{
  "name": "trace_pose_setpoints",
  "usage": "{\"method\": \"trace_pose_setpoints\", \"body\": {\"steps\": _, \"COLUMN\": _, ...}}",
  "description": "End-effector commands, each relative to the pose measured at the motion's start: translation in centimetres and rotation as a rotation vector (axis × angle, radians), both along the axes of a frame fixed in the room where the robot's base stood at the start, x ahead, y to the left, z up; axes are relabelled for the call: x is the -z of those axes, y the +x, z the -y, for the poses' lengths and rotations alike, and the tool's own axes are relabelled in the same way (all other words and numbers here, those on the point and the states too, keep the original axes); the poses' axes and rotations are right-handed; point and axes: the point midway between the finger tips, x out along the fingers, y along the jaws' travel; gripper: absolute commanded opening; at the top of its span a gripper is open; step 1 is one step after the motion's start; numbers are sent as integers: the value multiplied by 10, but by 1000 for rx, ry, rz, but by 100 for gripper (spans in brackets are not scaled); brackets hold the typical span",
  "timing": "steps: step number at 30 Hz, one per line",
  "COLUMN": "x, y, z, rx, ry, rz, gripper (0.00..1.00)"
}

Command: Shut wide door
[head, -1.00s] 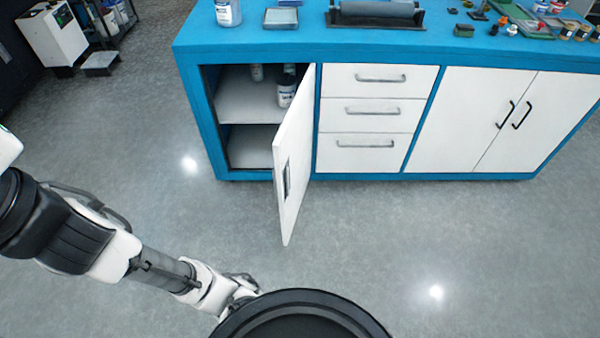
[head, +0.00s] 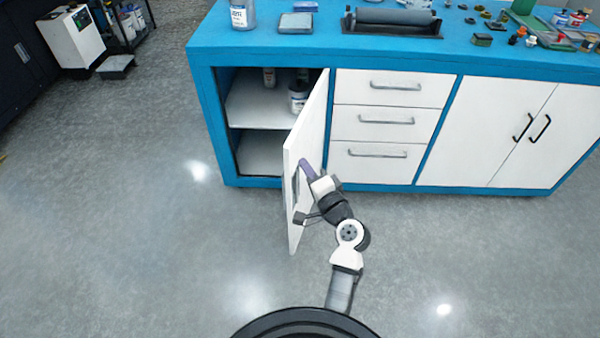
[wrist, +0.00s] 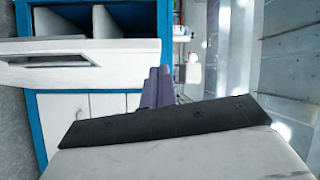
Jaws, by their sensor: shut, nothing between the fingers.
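The white door (head: 309,135) of the left cabinet compartment stands wide open in the head view, hinged at its right side and jutting out towards me. Its dark handle (head: 295,188) is on the outer face, which faces right. My gripper (head: 305,167) is shut and empty, beside that outer face near the handle. I cannot tell whether it touches the door. In the wrist view, the purple fingers (wrist: 158,86) are together, and the door (wrist: 115,55) shows turned sideways at the left. The open compartment (head: 262,105) holds a shelf with several bottles.
The blue workbench (head: 398,189) has closed drawers (head: 385,122) right of the open door and closed double doors (head: 490,130) further right. A roller device (head: 392,22) and jars stand on top. The grey floor around the door is clear.

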Motion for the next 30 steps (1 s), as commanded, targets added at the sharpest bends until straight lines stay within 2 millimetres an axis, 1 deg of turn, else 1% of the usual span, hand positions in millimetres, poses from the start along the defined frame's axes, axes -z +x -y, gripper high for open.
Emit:
{"method": "trace_pose_setpoints", "body": {"steps": 1, "x": 28, "y": -13, "z": 26, "rx": 12, "ry": 58, "rz": -64, "gripper": 0}}
{"method": "trace_pose_setpoints", "body": {"steps": 3, "x": 48, "y": -29, "z": 48, "rx": 14, "ry": 127, "rz": -117, "gripper": 0}}
{"method": "trace_pose_setpoints", "body": {"steps": 6, "x": 63, "y": -42, "z": 65, "rx": 16, "ry": 185, "rz": -154, "gripper": 0}}
{"method": "trace_pose_setpoints", "body": {"steps": 8, "x": 65, "y": -44, "z": 67, "rx": 14, "ry": 200, "rz": -162, "gripper": 0}}
{"method": "trace_pose_setpoints", "body": {"steps": 11, "x": 64, "y": -37, "z": 64, "rx": 13, "ry": 204, "rz": -161, "gripper": 0}}
{"method": "trace_pose_setpoints", "body": {"steps": 14, "x": 62, "y": -23, "z": 55, "rx": 10, "ry": 203, "rz": -161, "gripper": 0}}
{"method": "trace_pose_setpoints", "body": {"steps": 21, "x": 61, "y": 22, "z": 29, "rx": 11, "ry": 202, "rz": -161, "gripper": 0}}
{"method": "trace_pose_setpoints", "body": {"steps": 25, "x": 61, "y": 45, "z": 16, "rx": 11, "ry": 201, "rz": -160, "gripper": 0}}
{"method": "trace_pose_setpoints", "body": {"steps": 27, "x": 62, "y": 46, "z": 3, "rx": 9, "ry": 201, "rz": -162, "gripper": 0}}
{"method": "trace_pose_setpoints", "body": {"steps": 30, "x": 62, "y": 49, "z": -8, "rx": 12, "ry": 201, "rz": -161, "gripper": 0}}
